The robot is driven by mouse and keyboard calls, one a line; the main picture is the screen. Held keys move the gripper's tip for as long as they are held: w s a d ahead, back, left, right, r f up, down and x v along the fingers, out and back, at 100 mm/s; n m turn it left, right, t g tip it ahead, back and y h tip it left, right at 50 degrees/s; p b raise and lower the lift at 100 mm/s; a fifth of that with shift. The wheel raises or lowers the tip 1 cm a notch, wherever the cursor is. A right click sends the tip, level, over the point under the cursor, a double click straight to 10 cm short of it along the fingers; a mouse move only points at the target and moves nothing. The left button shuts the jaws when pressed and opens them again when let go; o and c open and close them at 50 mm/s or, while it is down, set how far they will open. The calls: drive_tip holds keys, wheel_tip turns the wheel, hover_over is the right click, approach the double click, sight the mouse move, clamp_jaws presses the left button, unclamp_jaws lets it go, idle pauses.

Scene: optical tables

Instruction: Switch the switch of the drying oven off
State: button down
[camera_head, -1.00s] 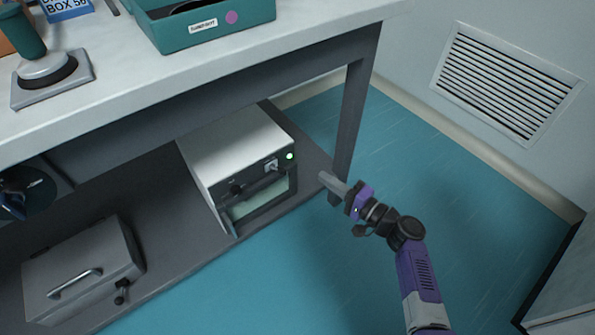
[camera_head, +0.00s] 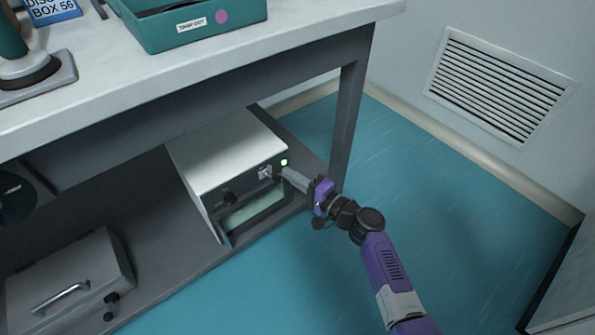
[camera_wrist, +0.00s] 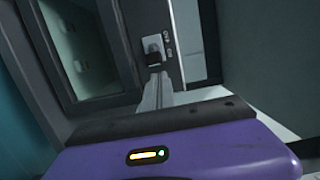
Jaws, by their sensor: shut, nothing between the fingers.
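The drying oven (camera_head: 225,150) is a white and dark box on the lower shelf under the table. Its switch (camera_head: 265,173) is on the upper right of the front panel, beside a lit green lamp (camera_head: 284,162). In the wrist view the switch (camera_wrist: 153,52) is a dark lever on a light plate, with markings to its right that seem to read OFF and ON. My gripper (camera_head: 284,173) is shut and empty, with its tips (camera_wrist: 155,85) close to the switch. I cannot tell whether they touch it.
The table top (camera_head: 330,28) overhangs the oven, and a table leg (camera_head: 347,125) stands to its right. A grey case (camera_head: 65,285) with a handle sits left on the shelf. A dark knob (camera_head: 229,198) is on the oven front. The blue floor (camera_head: 440,220) at right is open.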

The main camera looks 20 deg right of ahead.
drive_tip(key=shift+s+a, duration=0.3)
